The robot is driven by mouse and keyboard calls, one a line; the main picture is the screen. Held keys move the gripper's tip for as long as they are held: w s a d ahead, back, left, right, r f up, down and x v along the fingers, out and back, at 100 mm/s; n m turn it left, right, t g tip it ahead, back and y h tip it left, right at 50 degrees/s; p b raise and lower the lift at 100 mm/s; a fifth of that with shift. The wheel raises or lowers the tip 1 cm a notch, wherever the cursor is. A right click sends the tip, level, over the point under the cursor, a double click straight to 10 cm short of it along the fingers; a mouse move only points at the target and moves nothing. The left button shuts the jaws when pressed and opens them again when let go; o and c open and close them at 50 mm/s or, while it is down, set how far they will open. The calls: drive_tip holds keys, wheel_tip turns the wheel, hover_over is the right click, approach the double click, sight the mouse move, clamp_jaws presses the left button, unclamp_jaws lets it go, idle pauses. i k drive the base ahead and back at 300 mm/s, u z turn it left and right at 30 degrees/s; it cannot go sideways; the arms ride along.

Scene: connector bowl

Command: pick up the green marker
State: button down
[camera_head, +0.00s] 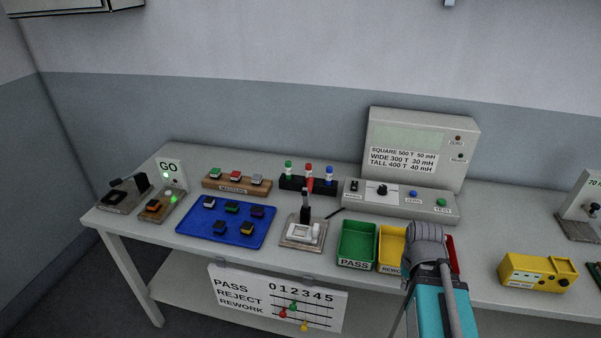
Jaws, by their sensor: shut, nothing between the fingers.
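The green marker (288,171) stands upright in a black holder (296,186) at the back of the bench, left of the middle. It is at the left end of a row, with a red marker (308,172) and a blue marker (329,175) to its right. My arm rises from the lower right, with its grey joint in front of the yellow and red trays. My gripper's fingers do not show in this view. The arm parts in view are well to the right of the green marker and apart from it.
A blue tray (228,240) and green PASS bin (358,243) lie in front.

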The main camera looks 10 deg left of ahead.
sight(288, 163)
drive_tip(key=z, duration=0.7)
drive_tip(key=k, duration=0.9)
drive_tip(key=u, duration=1.2)
drive_tip(key=i, duration=0.7)
drive_tip(key=u, duration=0.05)
